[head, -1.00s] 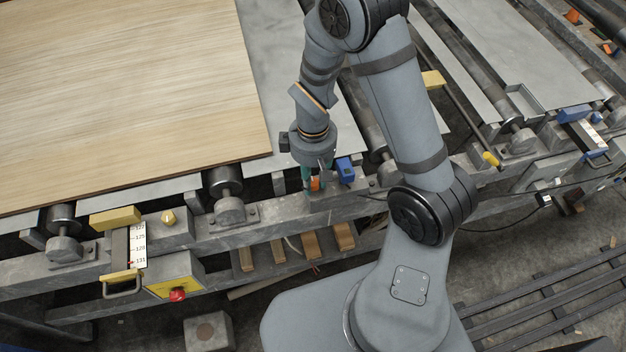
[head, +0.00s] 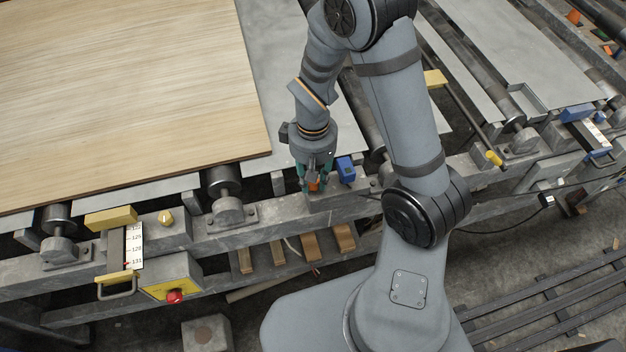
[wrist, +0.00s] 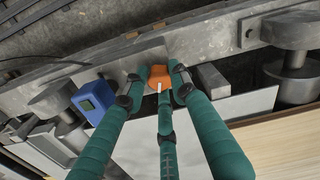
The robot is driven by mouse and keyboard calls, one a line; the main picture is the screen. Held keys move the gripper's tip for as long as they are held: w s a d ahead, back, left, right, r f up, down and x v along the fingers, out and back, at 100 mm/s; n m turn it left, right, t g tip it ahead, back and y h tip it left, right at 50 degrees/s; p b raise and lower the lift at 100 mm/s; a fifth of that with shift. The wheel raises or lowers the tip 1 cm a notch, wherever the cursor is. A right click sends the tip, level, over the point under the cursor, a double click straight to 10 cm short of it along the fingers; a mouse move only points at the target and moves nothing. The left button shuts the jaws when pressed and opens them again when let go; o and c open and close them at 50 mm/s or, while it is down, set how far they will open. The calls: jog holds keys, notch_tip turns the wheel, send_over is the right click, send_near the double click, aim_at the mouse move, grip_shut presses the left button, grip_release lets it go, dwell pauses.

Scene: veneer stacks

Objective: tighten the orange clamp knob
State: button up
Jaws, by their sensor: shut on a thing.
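The orange clamp knob (wrist: 159,76) sits on the grey rail, between the fingers of my gripper (wrist: 160,84) in the wrist view. Its orange top with a pale mark shows there. My gripper has teal padded fingers and is shut on the knob from above. In the head view my gripper (head: 315,184) hangs over the rail, and only a small patch of the orange knob (head: 314,187) shows between the fingers. A blue box-like device (wrist: 95,97) stands close beside the knob; it also shows in the head view (head: 345,169).
A wood veneer sheet (head: 130,90) lies at the left, its edge near the rail. Rollers with grey bearing blocks (head: 228,210) stand along the rail. A yellow-handled scale (head: 134,245) and a red button box (head: 175,296) are at the lower left.

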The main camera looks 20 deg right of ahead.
jog(key=shift+m+b, duration=0.65)
jog(key=shift+m, duration=0.85)
jog(key=shift+m+b, duration=0.9)
jog(key=shift+m, duration=0.8)
jog(key=shift+f+m+b, duration=0.1)
jog(key=shift+m+b, duration=0.3)
jog(key=shift+m, duration=0.3)
jog(key=shift+m+b, duration=0.4)
jog(key=shift+m, duration=0.6)
